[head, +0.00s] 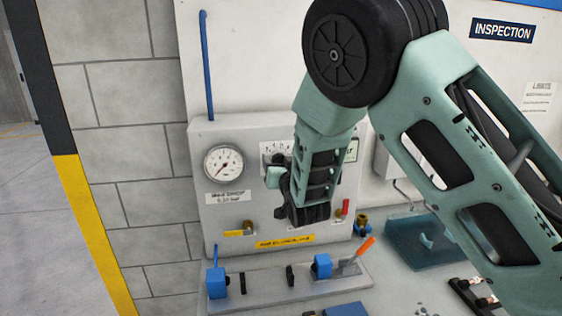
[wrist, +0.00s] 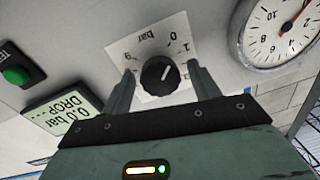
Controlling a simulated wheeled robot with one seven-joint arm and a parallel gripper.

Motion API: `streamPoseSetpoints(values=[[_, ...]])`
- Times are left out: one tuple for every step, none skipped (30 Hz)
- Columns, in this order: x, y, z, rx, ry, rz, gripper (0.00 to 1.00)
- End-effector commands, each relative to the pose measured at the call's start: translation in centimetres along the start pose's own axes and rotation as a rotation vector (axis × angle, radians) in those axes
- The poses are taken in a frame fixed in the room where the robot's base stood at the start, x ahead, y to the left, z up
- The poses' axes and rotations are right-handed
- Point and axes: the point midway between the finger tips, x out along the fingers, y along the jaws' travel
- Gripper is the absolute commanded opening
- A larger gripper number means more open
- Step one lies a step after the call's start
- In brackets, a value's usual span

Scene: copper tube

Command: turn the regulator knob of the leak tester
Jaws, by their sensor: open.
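The leak tester (head: 215,130) is a grey panel on the wall. Its regulator knob (wrist: 158,75) is black and round with a pale pointer line, on a white bar scale plate (wrist: 178,40) that appears upside down in the wrist view. My gripper (wrist: 160,70) is open, with one finger on each side of the knob; small gaps seem to show, and I cannot tell whether either finger touches it. In the head view my gripper (head: 275,175) is in front of the panel and hides the knob; only part of the scale plate shows.
A round pressure gauge (head: 230,163) is left of my gripper. A display (wrist: 62,107) reads 0.0 bar drop, and a green button (wrist: 16,75) is beside it. Below are a fixture with blue blocks (head: 217,283), an orange-handled lever (head: 360,250) and a blue tray (head: 415,240).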

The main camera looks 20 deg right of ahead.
Motion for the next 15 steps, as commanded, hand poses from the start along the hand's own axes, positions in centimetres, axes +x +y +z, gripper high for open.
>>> streamPoseSetpoints(values=[[0.00,0.01,0.02,0.000,0.000,0.000,0.61],[-0.01,0.01,0.02,0.000,0.000,0.000,0.61],[-0.01,0.01,0.02,0.000,0.000,0.000,0.61],[-0.02,0.01,0.02,0.000,0.000,0.000,0.61],[-0.02,0.01,0.02,0.000,0.000,0.000,0.55],[-0.03,0.00,0.02,0.000,0.000,0.000,0.44],[-0.03,0.00,0.02,0.000,0.000,0.000,0.36],[-0.03,0.00,0.01,0.000,0.000,0.000,0.28],[-0.04,0.00,0.01,0.000,0.000,0.000,0.16],[-0.04,0.00,0.01,0.000,0.000,0.000,0.16],[-0.04,0.00,0.01,0.000,0.000,0.000,0.16],[-0.04,0.00,0.01,0.000,0.000,0.000,0.17],[-0.04,0.00,0.02,0.001,0.000,0.000,0.17],[-0.05,0.00,0.04,0.002,0.000,0.000,0.17],[-0.05,0.02,0.07,0.005,0.000,0.000,0.17]])
